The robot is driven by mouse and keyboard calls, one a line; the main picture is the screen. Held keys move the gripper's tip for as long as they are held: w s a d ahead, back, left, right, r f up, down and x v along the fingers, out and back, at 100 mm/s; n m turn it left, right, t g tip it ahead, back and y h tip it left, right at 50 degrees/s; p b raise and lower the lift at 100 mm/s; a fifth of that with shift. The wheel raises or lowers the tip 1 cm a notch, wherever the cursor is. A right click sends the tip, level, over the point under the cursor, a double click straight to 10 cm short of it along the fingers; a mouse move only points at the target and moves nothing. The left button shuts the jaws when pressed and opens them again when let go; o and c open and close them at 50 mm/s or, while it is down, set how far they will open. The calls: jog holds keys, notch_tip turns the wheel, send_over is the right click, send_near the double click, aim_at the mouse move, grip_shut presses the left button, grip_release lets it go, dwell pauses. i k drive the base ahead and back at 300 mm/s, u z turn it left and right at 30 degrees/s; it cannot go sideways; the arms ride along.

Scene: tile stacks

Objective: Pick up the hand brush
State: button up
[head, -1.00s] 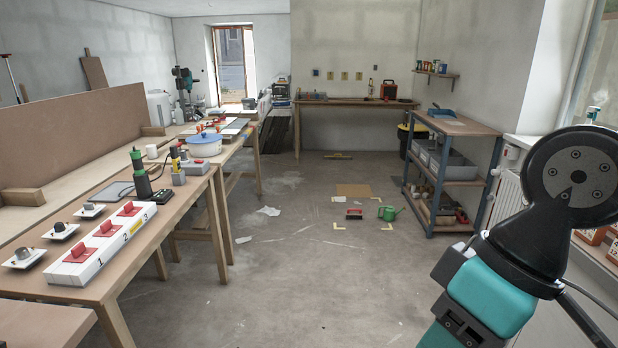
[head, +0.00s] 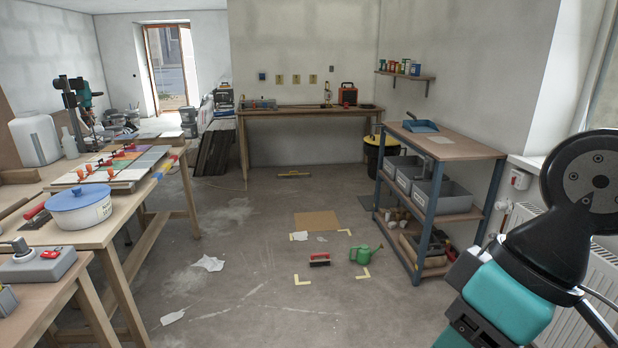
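A small red object with a dark lower part (head: 319,259) lies on the floor in the middle of the room and looks like a hand brush, though it is small in view. It lies within yellow corner marks, left of a green watering can (head: 366,255). A blue dustpan-like item (head: 421,126) sits on top of the blue-framed shelf at right. My gripper is out of view; only links of my arm show at the right edge.
Wooden workbenches (head: 120,262) run along the left, with a blue-lidded pot (head: 79,211) on one. The blue-framed shelf (head: 419,236) and a radiator stand at right. Paper scraps (head: 208,263) and a brown board (head: 317,222) lie on the floor. The central floor ahead is otherwise open.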

aim_at(326, 260)
jog(key=i, duration=3.9)
jog(key=u, duration=0.2)
